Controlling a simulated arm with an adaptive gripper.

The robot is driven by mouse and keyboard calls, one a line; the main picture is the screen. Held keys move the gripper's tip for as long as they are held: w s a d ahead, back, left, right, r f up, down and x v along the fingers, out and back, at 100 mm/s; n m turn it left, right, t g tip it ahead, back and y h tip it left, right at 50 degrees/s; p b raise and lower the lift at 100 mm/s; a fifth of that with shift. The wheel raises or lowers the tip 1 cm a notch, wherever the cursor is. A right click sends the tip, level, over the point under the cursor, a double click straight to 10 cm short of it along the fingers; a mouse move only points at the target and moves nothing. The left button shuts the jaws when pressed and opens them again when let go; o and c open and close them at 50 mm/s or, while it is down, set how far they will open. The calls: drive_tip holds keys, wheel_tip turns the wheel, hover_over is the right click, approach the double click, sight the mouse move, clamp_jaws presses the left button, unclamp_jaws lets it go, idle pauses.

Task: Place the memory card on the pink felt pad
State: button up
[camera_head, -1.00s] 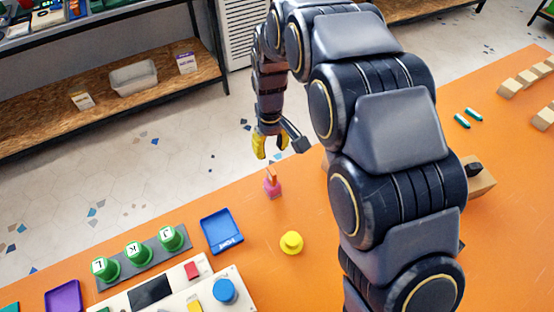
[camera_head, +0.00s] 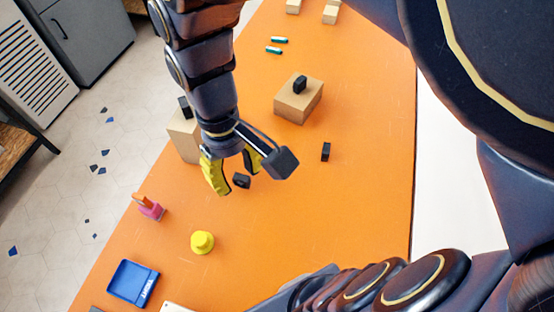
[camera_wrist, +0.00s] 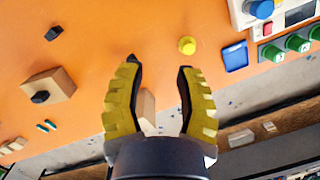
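My gripper (camera_head: 236,178) is open above the orange table, its yellow fingers spread apart. Both fingers show in the wrist view (camera_wrist: 160,68), with nothing held between them. A small black piece (camera_head: 241,181) lies on or just above the table by the fingertips. Another small black piece (camera_head: 326,151) stands on the table to the right. I cannot tell whether either is the memory card. I see no flat pink pad for certain. A small pink object (camera_head: 152,209) with an orange top stands left of my gripper.
A wooden block (camera_head: 298,103) carries a black piece (camera_head: 300,84). Another wooden block (camera_head: 185,139) stands beside my wrist, partly hidden. A yellow knob-shaped object (camera_head: 202,242) and a blue tray (camera_head: 133,283) are nearer. Two teal sticks (camera_head: 277,41) lie farther back. The table's middle is mostly clear.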

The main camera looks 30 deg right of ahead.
drive_tip(key=s+d+r+m, duration=0.1)
drive_tip(key=s+d+m, duration=0.1)
drive_tip(key=s, duration=0.7)
drive_tip(key=shift+d+m, duration=0.3)
drive_tip(key=shift+d, duration=0.45)
